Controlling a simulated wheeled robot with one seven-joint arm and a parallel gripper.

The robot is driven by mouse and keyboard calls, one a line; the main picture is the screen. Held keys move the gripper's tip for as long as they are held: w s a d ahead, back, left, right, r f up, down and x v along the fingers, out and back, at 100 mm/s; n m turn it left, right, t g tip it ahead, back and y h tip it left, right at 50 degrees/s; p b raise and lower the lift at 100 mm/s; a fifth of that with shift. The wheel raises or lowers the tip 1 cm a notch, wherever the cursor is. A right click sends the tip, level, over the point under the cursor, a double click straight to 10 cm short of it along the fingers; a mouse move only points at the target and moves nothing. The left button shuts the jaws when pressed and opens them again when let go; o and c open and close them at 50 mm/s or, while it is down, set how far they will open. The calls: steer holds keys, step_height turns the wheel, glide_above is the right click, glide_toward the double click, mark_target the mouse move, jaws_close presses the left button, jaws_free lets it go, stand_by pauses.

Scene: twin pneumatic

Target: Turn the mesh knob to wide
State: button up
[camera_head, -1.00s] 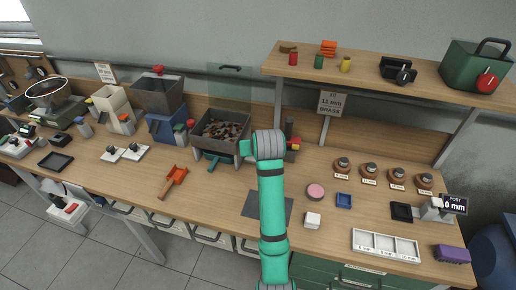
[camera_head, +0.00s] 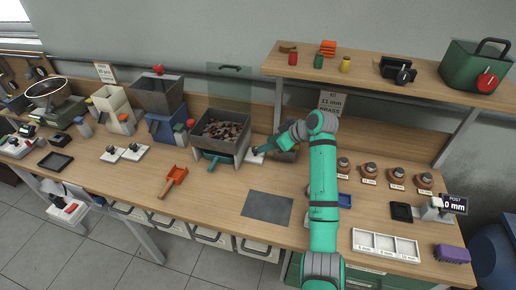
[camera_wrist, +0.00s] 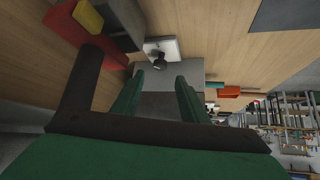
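A dark knob on a white plate sits beside the grey box of brown pieces; I take it as the mesh knob (camera_wrist: 159,63). Its white plate (camera_head: 256,157) shows in the head view, partly behind my arm. I cannot read its setting or any label. My gripper (camera_wrist: 157,84) is open and empty in the wrist view. Its two green fingers point at the knob, which appears between and just beyond their tips, apparently not touching. In the head view my gripper (camera_head: 263,149) is just right of the box, its fingertips too small to make out.
The grey box (camera_head: 198,140) has a teal handle (camera_head: 213,164) at its front. A shelf (camera_head: 370,84) overhangs at right.

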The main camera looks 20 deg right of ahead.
mark_target(255, 152)
steer(key=x, duration=0.7)
steer(key=c, duration=1)
